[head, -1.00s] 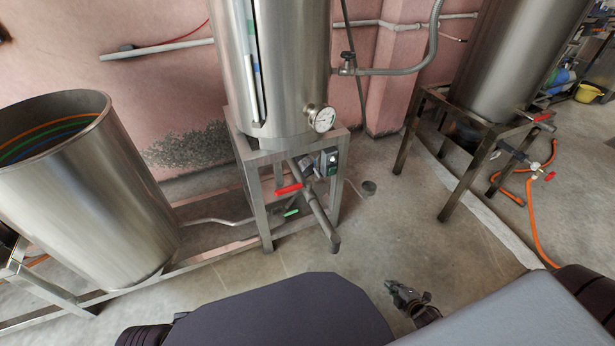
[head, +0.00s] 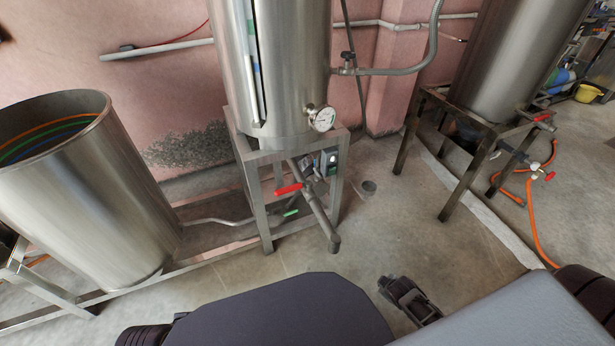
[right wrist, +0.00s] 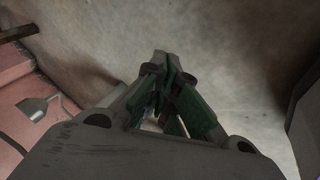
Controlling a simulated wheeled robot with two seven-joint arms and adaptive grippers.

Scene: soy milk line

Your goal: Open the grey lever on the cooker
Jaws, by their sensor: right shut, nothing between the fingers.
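The cooker (head: 282,90) is the tall steel cylinder on a metal stand in the middle of the head view, with a round gauge (head: 322,118) low on its front. Below it are a pipe with a red lever (head: 288,189), a green lever (head: 290,212) and a small grey part (head: 328,162) under the stand top; I cannot tell if this is the grey lever. My right gripper (head: 385,286) is low, in front and to the right of the stand, apart from it. In the right wrist view the right gripper (right wrist: 164,57) is shut and empty. My left gripper is out of view.
An open steel drum (head: 100,210) stands at the left, and another tank (head: 515,65) on a stand at the right. An orange hose (head: 533,225) lies on the floor at the right. The floor between the stand and my right gripper is clear.

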